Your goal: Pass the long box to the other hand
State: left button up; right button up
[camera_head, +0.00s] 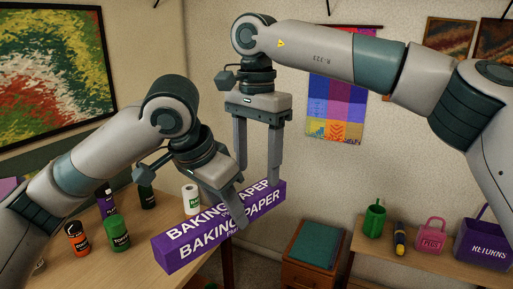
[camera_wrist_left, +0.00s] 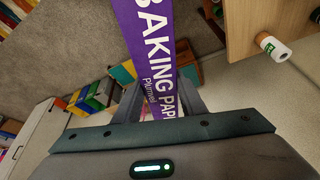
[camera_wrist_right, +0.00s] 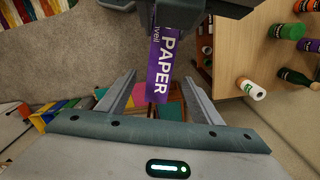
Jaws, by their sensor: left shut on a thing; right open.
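The long box (camera_head: 190,250) is purple with white "BAKING PAPER" lettering. My left gripper (camera_head: 238,212) is shut on it near its middle and holds it up in the air, slightly tilted in the head view. The box also runs up from between the fingers in the left wrist view (camera_wrist_left: 150,45). My right gripper (camera_head: 258,176) is open, pointing down at the box's far right end. In the right wrist view the box end (camera_wrist_right: 158,75) shows between the two spread fingers. I cannot tell whether they touch it.
A wooden table (camera_head: 120,265) at left holds several bottles and a white roll (camera_head: 191,198).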

aim_at(257, 190)
notch_tip(257, 190, down, 7)
jog(key=shift+f, duration=0.2)
dwell(0.4)
jog(key=c, duration=1.3)
pick_arm(q)
jog(key=o, duration=1.3)
jog(key=shift+c, duration=0.2)
pick_arm(e)
jog(key=shift+o, duration=0.2)
pick_arm(q)
jog(key=shift+r, duration=0.15)
jog(key=v, duration=1.1)
jog(key=shift+r, duration=0.35)
jog(key=shift+w+a, duration=0.1)
jog(key=shift+a, duration=0.05)
